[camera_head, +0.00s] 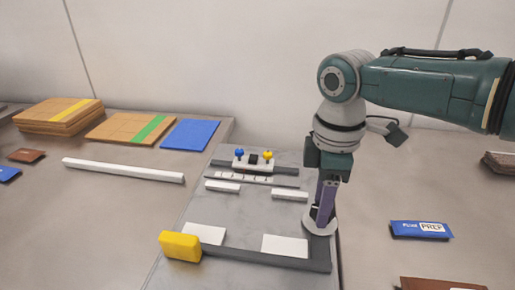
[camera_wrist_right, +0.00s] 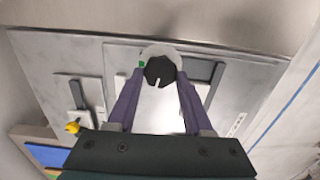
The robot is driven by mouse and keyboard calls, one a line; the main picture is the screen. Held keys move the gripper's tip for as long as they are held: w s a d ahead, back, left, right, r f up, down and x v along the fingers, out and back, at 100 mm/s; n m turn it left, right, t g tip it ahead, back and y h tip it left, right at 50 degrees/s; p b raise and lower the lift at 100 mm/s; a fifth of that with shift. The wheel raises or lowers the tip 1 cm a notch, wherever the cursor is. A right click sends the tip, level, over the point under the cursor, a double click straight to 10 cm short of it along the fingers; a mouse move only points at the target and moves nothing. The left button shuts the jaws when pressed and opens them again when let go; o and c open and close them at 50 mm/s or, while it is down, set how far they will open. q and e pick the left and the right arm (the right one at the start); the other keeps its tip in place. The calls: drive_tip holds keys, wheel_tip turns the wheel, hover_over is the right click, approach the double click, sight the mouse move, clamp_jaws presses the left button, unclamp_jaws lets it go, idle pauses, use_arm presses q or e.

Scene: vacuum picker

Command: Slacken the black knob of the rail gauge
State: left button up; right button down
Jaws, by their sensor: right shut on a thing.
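The black knob (camera_wrist_right: 159,71) with a white pointer line lies between the two purple fingers of my right gripper (camera_wrist_right: 158,78) in the right wrist view. The fingers are shut on its sides. A pale round disc (camera_wrist_right: 176,51) lies around the knob. In the head view my right gripper (camera_head: 322,208) points down at the right side of the rail gauge plate, over the pale disc (camera_head: 318,228); the fingers mostly hide the knob there. The dark grey rail (camera_head: 270,258) runs along the plate's front. My left gripper is not in view.
A yellow block (camera_head: 180,246) sits at the plate's front left corner. Blue and yellow knobs (camera_head: 239,153) stand at the back. A white bar (camera_head: 123,170), boards (camera_head: 58,116) and a blue sheet (camera_head: 190,135) lie left. A blue packet (camera_head: 420,230) lies right.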

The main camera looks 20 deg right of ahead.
drive_tip(key=n, duration=0.4)
drive_tip(key=shift+a, duration=0.1)
drive_tip(key=shift+s+r+n, duration=0.1)
drive_tip(key=shift+n, duration=2)
drive_tip(key=shift+c, duration=1.5)
unclamp_jaws()
wheel_tip(320, 180, up, 10)
drive_tip(key=p, duration=0.2)
drive_tip(key=shift+s, duration=0.1)
